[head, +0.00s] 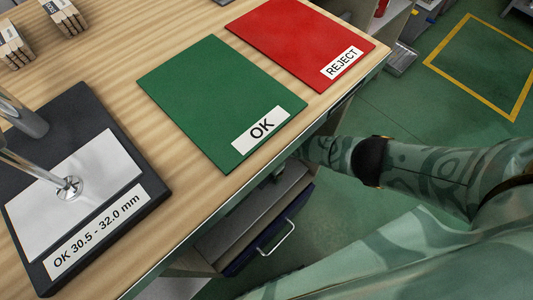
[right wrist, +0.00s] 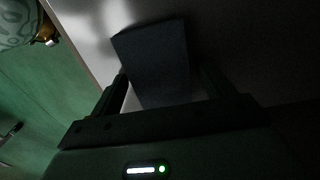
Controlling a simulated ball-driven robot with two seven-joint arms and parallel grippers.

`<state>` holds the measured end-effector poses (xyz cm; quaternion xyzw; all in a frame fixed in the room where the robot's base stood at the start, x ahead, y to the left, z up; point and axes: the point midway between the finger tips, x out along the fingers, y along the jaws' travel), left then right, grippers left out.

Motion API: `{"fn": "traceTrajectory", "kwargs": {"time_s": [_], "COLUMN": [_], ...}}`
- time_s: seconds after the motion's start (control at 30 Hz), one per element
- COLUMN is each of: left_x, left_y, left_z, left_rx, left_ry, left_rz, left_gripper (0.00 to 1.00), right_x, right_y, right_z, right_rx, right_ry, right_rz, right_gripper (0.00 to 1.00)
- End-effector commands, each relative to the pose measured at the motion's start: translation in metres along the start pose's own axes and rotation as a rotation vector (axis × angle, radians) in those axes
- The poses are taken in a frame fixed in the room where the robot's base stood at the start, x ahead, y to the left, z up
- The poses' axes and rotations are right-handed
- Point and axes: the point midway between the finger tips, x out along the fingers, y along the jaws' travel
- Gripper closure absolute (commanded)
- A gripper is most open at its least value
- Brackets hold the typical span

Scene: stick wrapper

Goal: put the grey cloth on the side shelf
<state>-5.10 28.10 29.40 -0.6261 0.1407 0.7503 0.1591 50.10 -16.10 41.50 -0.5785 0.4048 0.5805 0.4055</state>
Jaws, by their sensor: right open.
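In the right wrist view, a dark grey piece with straight edges, which looks like the folded grey cloth (right wrist: 152,50), lies on a pale surface (right wrist: 88,28). My right gripper (right wrist: 163,88) is open, with one finger on each side of the near part of this piece. The picture is too dark to tell whether the fingers touch it. In the head view my right arm reaches in under the bench edge, and its gripper is hidden there. The cloth does not show in the head view. My left gripper is in neither view.
The wooden bench top (head: 105,75) holds a green OK mat (head: 205,90), a red REJECT mat (head: 295,40) and a black gauge base (head: 130,205). A drawer unit (head: 265,220) with a handle stands below the bench edge. Green floor lies open at the right.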

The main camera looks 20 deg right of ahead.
Motion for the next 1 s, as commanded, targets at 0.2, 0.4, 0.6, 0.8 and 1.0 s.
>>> {"fn": "traceTrajectory", "kwargs": {"time_s": [0.2,0.4,0.6,0.8,1.0], "left_x": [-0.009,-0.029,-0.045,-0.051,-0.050], "left_y": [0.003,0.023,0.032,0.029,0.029], "left_z": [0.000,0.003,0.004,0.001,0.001], "left_rx": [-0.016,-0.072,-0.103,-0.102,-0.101], "left_ry": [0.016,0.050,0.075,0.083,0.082], "left_rz": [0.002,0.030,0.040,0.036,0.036], "left_gripper": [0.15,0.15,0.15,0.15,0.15], "right_x": [-0.022,-0.074,-0.112,-0.124,-0.123], "right_y": [-0.002,-0.003,-0.001,0.000,0.000], "right_z": [-0.001,-0.002,-0.001,0.000,0.000], "right_rx": [-0.001,-0.002,-0.001,0.000,0.000], "right_ry": [0.002,0.005,0.003,0.000,-0.001], "right_rz": [-0.007,-0.011,-0.006,-0.001,0.001], "right_gripper": [0.20,0.20,0.20,0.20,0.20]}}
